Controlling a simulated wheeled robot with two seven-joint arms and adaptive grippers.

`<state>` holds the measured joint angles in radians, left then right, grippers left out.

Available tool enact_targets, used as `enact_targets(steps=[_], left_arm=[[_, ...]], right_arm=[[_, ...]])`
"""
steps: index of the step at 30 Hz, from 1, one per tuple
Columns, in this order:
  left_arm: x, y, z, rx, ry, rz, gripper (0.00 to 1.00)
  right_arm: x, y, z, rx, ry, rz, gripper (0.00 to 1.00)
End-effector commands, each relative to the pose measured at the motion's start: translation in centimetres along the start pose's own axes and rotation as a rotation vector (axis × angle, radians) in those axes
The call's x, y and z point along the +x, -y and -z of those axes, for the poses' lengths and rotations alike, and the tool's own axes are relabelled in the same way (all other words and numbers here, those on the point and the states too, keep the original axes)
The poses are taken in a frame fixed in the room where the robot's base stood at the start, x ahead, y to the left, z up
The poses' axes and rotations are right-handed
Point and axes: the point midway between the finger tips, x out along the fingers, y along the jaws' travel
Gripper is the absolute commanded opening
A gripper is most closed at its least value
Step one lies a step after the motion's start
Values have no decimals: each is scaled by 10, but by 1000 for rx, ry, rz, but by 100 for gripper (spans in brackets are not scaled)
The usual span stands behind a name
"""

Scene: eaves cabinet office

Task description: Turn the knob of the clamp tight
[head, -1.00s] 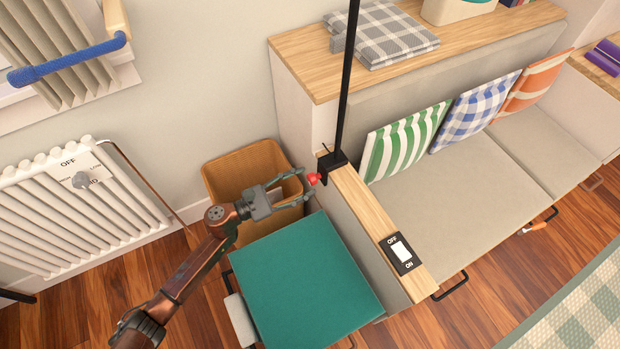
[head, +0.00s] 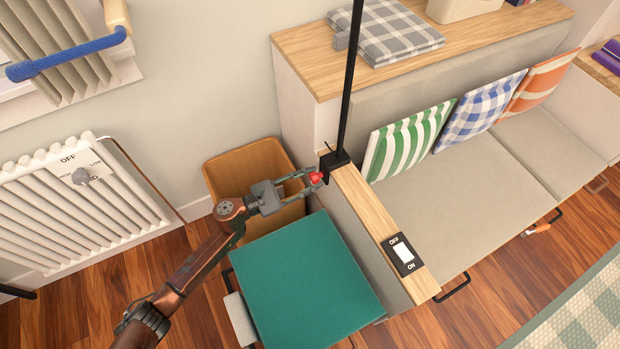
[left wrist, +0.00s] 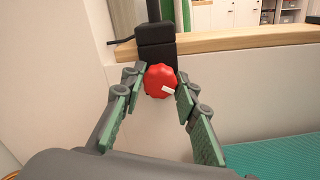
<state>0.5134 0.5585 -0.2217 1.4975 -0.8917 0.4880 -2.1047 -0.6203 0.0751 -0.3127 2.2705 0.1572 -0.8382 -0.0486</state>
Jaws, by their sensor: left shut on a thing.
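The red knob (head: 315,178) sits on the side of the black clamp (head: 335,160), which grips the end of the wooden armrest and bears a black pole. In the left wrist view the knob (left wrist: 160,80) is a red lobed disc with a small white mark, in front of the black clamp (left wrist: 155,45). My left gripper (head: 312,179) is shut on the knob, with one green-padded finger on each side of it, as the left wrist view (left wrist: 160,88) also shows. My right gripper is not in view.
A teal-topped stool (head: 305,285) stands below my left arm, and a brown bin (head: 235,175) behind it. The wooden armrest (head: 365,205) carries an OFF/ON switch (head: 402,254). A bench with cushions is at right, a radiator (head: 75,205) at left.

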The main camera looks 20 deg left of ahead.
Motion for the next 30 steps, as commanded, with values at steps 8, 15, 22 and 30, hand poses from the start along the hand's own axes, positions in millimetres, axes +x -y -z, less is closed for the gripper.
enact_targets(steps=[8, 15, 22, 30], left_arm=[[0, 0, 0, -4, 0, 0, 4], [0, 0, 0, -63, -1, -1, 4], [0, -1, -1, -217, -1, -1, 4], [0, -2, -2, -469, 0, -1, 4]], right_arm=[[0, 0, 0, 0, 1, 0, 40], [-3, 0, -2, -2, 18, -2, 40], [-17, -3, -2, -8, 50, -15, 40], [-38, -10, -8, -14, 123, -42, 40]])
